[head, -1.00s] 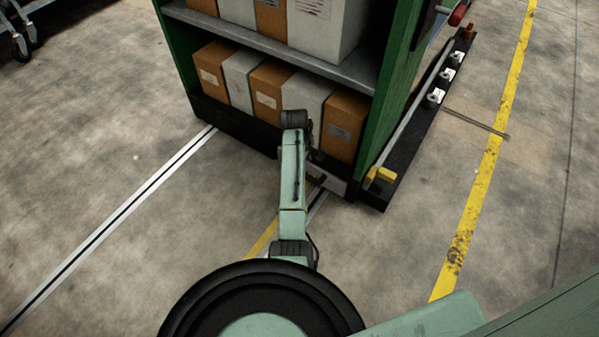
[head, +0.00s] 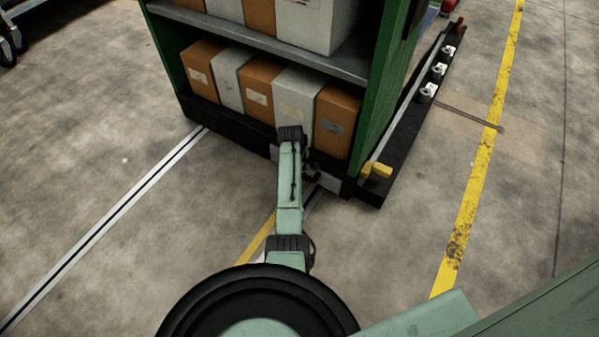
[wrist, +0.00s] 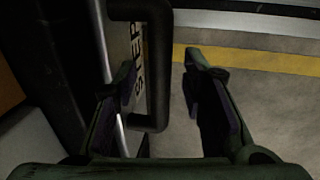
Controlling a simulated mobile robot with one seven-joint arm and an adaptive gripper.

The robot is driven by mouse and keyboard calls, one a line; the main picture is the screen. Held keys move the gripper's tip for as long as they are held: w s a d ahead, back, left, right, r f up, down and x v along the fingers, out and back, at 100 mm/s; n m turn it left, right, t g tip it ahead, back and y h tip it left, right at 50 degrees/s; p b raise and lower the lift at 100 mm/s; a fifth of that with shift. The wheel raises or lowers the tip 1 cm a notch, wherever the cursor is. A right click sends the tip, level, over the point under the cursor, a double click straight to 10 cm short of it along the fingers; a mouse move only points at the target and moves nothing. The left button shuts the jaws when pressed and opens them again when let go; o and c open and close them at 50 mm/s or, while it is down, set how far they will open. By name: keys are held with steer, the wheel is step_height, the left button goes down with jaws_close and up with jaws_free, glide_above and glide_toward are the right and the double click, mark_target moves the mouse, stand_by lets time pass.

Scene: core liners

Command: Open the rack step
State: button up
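The rack step (head: 328,183) is a pale plate low on the front of the green rack, largely hidden behind my arm in the head view. In the wrist view its plate (wrist: 136,48), lettered "STEP", stands edge-on at left, with a black bar handle (wrist: 158,70) in front of it. My gripper (wrist: 160,85) is open. Its left finger is by the plate and its right finger is over the floor side, with the handle's lower end between them in this view. I cannot tell whether either finger touches it. In the head view my gripper (head: 311,170) is mostly hidden by the arm.
The green rack (head: 379,100) holds orange and white boxes on two shelves. A black rail base with yellow stop (head: 376,170) and several white-and-black fittings runs along its right side. A floor rail (head: 110,208) and yellow line (head: 468,205) cross open concrete. A wheeled cart stands top left.

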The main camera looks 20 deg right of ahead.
jaws_close()
stand_by(0.7)
